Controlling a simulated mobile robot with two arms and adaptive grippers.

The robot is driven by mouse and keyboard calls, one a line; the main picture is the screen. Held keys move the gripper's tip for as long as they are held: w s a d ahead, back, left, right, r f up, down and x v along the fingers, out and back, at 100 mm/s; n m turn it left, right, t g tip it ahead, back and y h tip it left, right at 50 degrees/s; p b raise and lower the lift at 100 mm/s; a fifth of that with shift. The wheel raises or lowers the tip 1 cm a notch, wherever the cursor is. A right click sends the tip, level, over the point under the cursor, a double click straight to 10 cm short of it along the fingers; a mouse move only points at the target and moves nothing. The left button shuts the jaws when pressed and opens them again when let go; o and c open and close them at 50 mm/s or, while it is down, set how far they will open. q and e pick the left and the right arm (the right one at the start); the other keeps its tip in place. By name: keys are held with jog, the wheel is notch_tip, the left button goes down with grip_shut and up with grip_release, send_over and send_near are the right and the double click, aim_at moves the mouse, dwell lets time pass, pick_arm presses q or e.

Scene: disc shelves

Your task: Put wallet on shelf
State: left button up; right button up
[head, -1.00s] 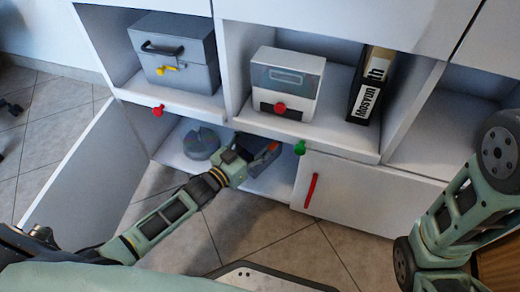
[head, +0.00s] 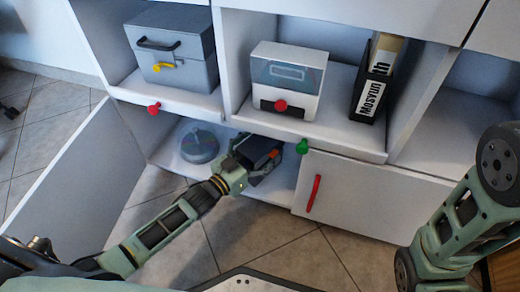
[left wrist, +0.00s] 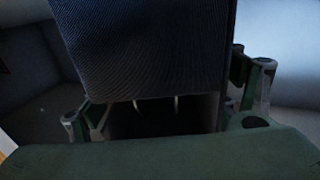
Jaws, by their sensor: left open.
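A dark item that looks like the wallet (head: 260,149) is in the low open compartment, right at my left gripper (head: 253,159). My left gripper is open, with its fingers on either side of the item. In the left wrist view the dark blue, finely textured wallet (left wrist: 145,50) fills the middle, between the spread fingers of the gripper (left wrist: 170,102). I cannot tell whether the fingers touch it. The shelf (head: 345,135) above has open compartments. My right arm shows at the right edge, but its gripper is out of view.
A grey disc-shaped object (head: 199,146) lies in the low compartment, left of my gripper. Above stand a grey box (head: 172,50), a white box (head: 287,75) and a black binder (head: 371,92). An open door (head: 80,175) is at left. The upper right compartment (head: 440,135) looks empty.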

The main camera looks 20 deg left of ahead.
pick_arm(q)
jog(key=shift+s+r, duration=0.1)
jog(key=shift+r, duration=0.1)
jog(key=p+v, duration=0.6)
jog(key=v, duration=0.6)
